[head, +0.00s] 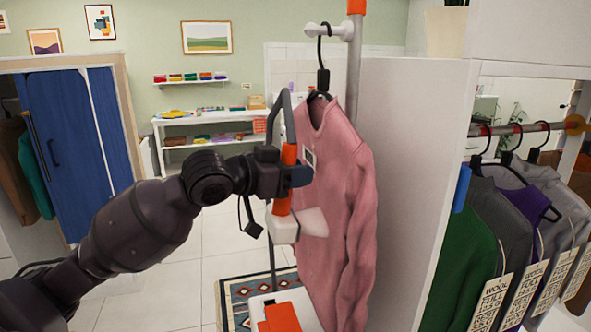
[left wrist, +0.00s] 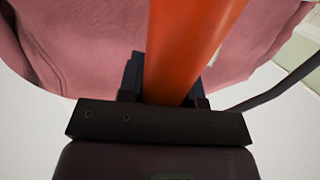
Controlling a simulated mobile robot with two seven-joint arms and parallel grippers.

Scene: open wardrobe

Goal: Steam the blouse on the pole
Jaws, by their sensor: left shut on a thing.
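A pink blouse (head: 336,200) hangs on a black hanger from a short peg on the upright pole (head: 355,60) in the head view. My left gripper (head: 296,177) is shut on the orange handle of the steamer (head: 290,152). The steamer's white head (head: 300,225) is low in front of the blouse's left side; whether it touches the cloth I cannot tell. In the left wrist view the orange handle (left wrist: 190,45) runs between the fingers, with the blouse (left wrist: 90,40) close behind. My right gripper is not in view.
A white partition (head: 410,150) stands right of the blouse. Several garments hang on a rail (head: 520,128) at the right. The steamer's white and orange base (head: 283,312) stands below on the floor side, near a patterned rug (head: 240,292). A blue wardrobe (head: 75,130) is at the left.

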